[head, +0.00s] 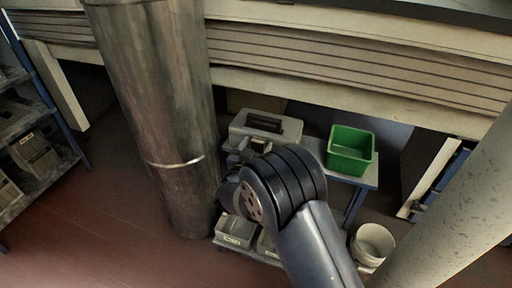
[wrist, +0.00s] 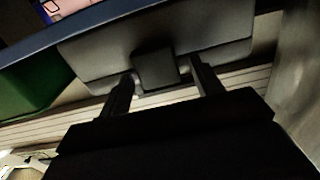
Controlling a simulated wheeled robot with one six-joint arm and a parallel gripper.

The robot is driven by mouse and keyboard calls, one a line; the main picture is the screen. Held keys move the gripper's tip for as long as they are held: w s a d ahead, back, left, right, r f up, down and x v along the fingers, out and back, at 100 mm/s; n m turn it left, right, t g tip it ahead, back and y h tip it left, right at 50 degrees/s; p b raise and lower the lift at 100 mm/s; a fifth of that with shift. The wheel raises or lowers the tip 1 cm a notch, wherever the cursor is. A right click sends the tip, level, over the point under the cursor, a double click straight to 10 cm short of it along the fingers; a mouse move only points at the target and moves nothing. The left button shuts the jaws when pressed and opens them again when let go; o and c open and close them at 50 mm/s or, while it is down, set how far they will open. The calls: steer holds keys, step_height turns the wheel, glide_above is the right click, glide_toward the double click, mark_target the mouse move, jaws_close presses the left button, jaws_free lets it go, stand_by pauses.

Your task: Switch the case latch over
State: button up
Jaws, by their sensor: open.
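The grey case (head: 262,125) stands on a bench in the head view, with a dark handle on its lid. My arm covers part of its front. In the wrist view the case's grey side (wrist: 218,42) fills the upper middle. A dark, block-like case latch (wrist: 155,69) sticks out from it. My gripper (wrist: 165,84) is open, one finger to each side of the latch, with gaps showing between. I cannot tell whether the fingertips touch the case. In the head view my arm hides the fingers and the latch.
A green bin (head: 350,150) stands right of the case; it also shows in the wrist view (wrist: 32,82). A thick pillar (head: 165,110) rises left of the bench. Grey boxes (head: 236,231) and a white bucket (head: 372,243) sit low down. Open floor lies at left.

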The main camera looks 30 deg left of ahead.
steer(key=shift+c, duration=0.5)
steer(key=c, duration=0.9)
steer(key=shift+f, duration=0.15)
